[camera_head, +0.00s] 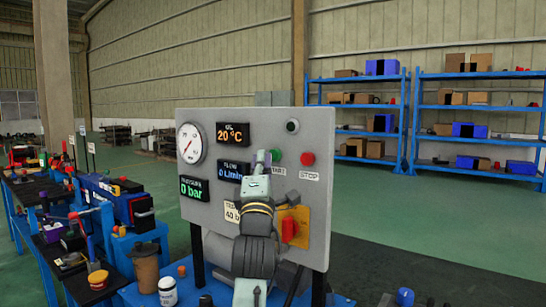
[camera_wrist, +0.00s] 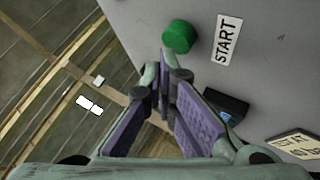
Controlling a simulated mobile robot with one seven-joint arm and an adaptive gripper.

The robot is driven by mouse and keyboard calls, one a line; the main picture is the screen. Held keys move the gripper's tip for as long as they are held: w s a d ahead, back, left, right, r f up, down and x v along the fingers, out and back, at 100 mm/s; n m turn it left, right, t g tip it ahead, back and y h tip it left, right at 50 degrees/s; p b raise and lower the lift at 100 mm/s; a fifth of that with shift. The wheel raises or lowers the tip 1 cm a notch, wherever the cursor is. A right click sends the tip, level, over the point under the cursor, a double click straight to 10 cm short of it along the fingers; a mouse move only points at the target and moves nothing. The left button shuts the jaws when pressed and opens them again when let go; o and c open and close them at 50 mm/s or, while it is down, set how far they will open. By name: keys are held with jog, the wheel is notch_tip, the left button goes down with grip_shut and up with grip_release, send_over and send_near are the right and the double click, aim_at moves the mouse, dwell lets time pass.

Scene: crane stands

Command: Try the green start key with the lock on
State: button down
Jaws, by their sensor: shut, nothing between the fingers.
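The grey control panel (camera_head: 318,125) stands ahead of me. The green start key (camera_head: 276,155) sits beside the red STOP button (camera_head: 307,158). The wrist view shows the green key (camera_wrist: 178,36) next to its START label (camera_wrist: 226,40). My gripper (camera_head: 262,160) is shut and empty, its fingertips (camera_wrist: 160,70) just beside the green key. I cannot tell whether they touch it. A red handle (camera_head: 289,230) is on a yellow plate (camera_head: 301,214) lower right on the panel. A lock on it cannot be made out. My arm hides part of the panel.
The panel has a round gauge (camera_head: 191,143) and displays reading 20 °C, 0 L/min and 0 bar (camera_head: 194,188). A white jar (camera_head: 168,291) and brown container (camera_head: 145,266) stand left on the blue bench. Blue shelves (camera_head: 408,120) are far behind. The floor at right is clear.

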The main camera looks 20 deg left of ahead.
jog(key=shift+s+a, duration=0.1)
jog(key=shift+s, duration=0.1)
jog(key=shift+s, duration=0.1)
jog(key=shift+s+a, duration=0.3)
jog(key=shift+s, duration=0.45)
jog(key=shift+s+a, duration=0.25)
jog(key=shift+s, duration=0.55)
jog(key=shift+s+a, duration=0.3)
jog(key=shift+s, duration=0.45)
